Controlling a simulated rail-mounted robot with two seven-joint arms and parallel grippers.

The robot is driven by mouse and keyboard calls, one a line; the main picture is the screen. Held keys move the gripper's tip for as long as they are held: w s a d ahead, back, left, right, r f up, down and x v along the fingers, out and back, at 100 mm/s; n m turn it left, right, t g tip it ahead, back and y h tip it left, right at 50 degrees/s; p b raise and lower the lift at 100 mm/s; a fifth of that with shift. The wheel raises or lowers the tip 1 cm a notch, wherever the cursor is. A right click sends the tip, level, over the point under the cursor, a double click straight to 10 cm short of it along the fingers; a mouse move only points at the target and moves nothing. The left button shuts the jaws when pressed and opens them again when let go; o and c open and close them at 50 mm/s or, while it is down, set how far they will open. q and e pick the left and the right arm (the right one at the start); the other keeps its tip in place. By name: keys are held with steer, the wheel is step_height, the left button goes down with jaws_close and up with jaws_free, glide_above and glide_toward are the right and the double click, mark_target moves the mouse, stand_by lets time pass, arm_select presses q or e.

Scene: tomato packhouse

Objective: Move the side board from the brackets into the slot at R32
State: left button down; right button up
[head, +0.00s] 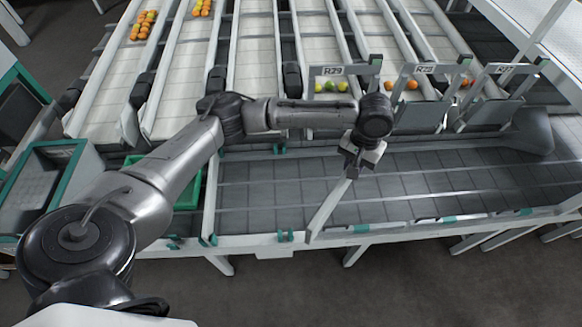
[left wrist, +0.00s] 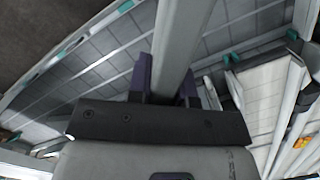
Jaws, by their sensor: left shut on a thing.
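The side board (head: 330,207) is a long, narrow, pale grey board. My left gripper (head: 352,168) is shut on one end of it, above the dark grey belt. From there the board slants down and left in the head view towards the front rail. In the left wrist view the board (left wrist: 180,40) runs up out of the picture from between the dark fingers of my left gripper (left wrist: 168,85). Whether its far end touches the rail is unclear. Signs R29 (head: 333,70), R28 (head: 423,69) and R27 (head: 504,68) are readable; no R32 sign shows. My right gripper is out of view.
A dark belt (head: 440,180) runs across the front, with a pale front rail (head: 400,236) carrying teal clips (head: 285,236). Pale lanes (head: 254,45) lead away behind it, some with fruit. A green crate (head: 188,192) and a teal-edged bin (head: 82,160) stand left.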

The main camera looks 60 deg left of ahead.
arm_select(q)
steer(key=s+a+f+n+b, duration=0.1)
steer(key=s+a+f+n, duration=0.25)
steer(key=a+f, duration=0.95)
steer(key=s+a+f+n+b, duration=0.1)
steer(key=s+a+f+n, duration=0.25)
steer(key=a+f, duration=0.9)
step_height(320, 180, down, 14)
steer(key=b, duration=1.3)
steer(key=shift+w+r+n+t+h, duration=0.15)
steer(key=shift+r+n+t+h, duration=0.15)
steer(key=shift+n+t, duration=0.1)
steer(key=shift+d, duration=0.1)
steer(key=shift+f, duration=0.45)
